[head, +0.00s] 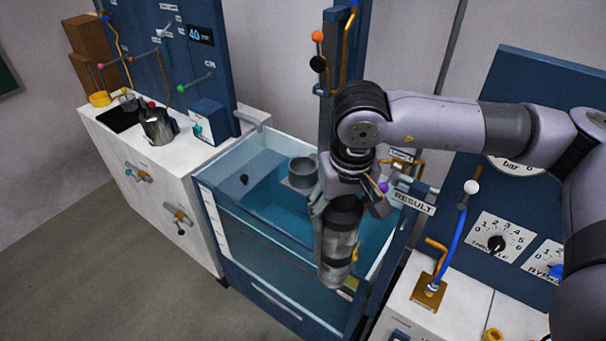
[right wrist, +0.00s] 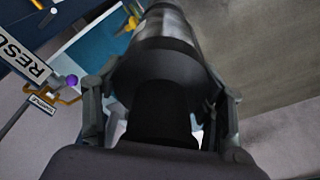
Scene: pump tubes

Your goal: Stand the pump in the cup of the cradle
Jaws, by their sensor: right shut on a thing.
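The pump (head: 338,250) is a metal cylinder with a dark upper part. It hangs roughly upright, slightly tilted, in front of the water tank in the head view. My right gripper (head: 345,202) is shut around its dark upper end. In the right wrist view the pump (right wrist: 168,30) fills the space between the fingers and extends away from the camera. A grey round cup (head: 302,171), which looks like the cradle's cup, stands at the tank to the left of my right gripper, apart from the pump. My left gripper is not in view.
The glass-walled tank (head: 262,287) holds blue water. A tall blue post (head: 331,70) stands behind my right gripper. A RESULT sign (head: 412,202) and a panel with dials (head: 497,238) are on the right. A white counter (head: 150,185) with a metal jug (head: 157,127) is on the left.

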